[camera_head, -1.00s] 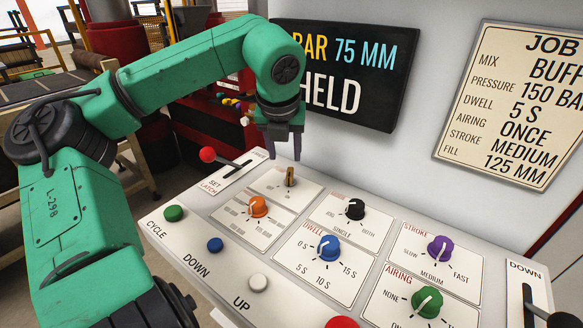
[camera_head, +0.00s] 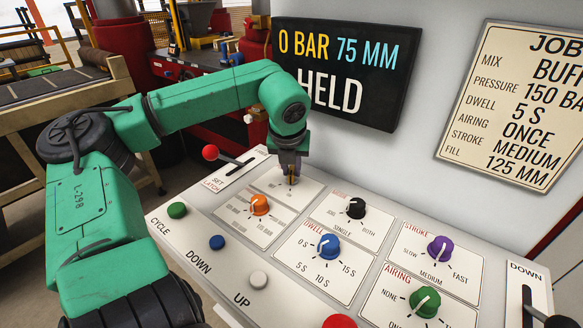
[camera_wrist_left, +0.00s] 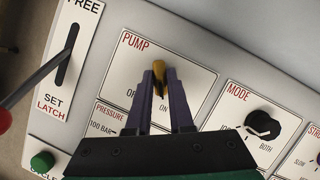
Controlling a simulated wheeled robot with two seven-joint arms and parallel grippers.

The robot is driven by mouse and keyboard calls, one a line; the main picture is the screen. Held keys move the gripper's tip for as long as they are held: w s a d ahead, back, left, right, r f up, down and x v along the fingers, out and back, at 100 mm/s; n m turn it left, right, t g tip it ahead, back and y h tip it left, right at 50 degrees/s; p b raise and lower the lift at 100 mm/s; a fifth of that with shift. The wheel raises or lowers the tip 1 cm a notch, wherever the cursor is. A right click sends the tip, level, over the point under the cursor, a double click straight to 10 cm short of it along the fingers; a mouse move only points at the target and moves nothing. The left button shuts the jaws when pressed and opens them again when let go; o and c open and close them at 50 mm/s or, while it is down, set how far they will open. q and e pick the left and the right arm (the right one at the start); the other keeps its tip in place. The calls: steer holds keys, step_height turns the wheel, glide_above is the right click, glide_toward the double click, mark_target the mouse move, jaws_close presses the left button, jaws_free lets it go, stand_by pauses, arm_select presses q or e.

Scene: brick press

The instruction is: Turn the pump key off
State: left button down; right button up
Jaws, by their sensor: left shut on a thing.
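The brass pump key (camera_wrist_left: 158,69) stands on the PUMP plate (camera_wrist_left: 195,80), above the OFF and ON labels in the left wrist view. Its lower, darker end lies on the ON side. My left gripper (camera_wrist_left: 161,77) is shut on the key, with a purple-grey finger on each side. In the head view my left gripper (camera_head: 290,172) reaches down from above onto the PUMP plate (camera_head: 272,185) and covers most of the key. My right gripper is not in view.
An orange knob (camera_head: 259,204), a black knob (camera_head: 356,208) and a blue knob (camera_head: 329,245) surround the pump plate. A red-tipped latch lever (camera_head: 211,153) stands to its left. The display (camera_head: 340,75) behind reads 0 BAR, 75 MM, HELD.

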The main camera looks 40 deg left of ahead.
arm_select(q)
steer(key=m+h+b, duration=0.1)
steer(key=m+b, duration=0.1)
steer(key=m, duration=0.1)
steer(key=shift+a+t, duration=0.1)
steer(key=shift+t, duration=0.3)
steer(key=m+h+b, duration=0.1)
steer(key=m+b, duration=0.1)
steer(key=m, duration=0.1)
steer(key=shift+a+m, duration=0.1)
steer(key=shift+m, duration=0.3)
steer(key=m+h, duration=0.1)
steer(key=m, duration=0.1)
steer(key=shift+r+m, duration=0.1)
steer(key=shift+m, duration=0.2)
steer(key=shift+a+m+h+p, duration=0.15)
steer(key=shift+m+h+p, duration=0.45)
steer(key=shift+m, duration=0.7)
steer(key=c, duration=0.8)
jaws_free()
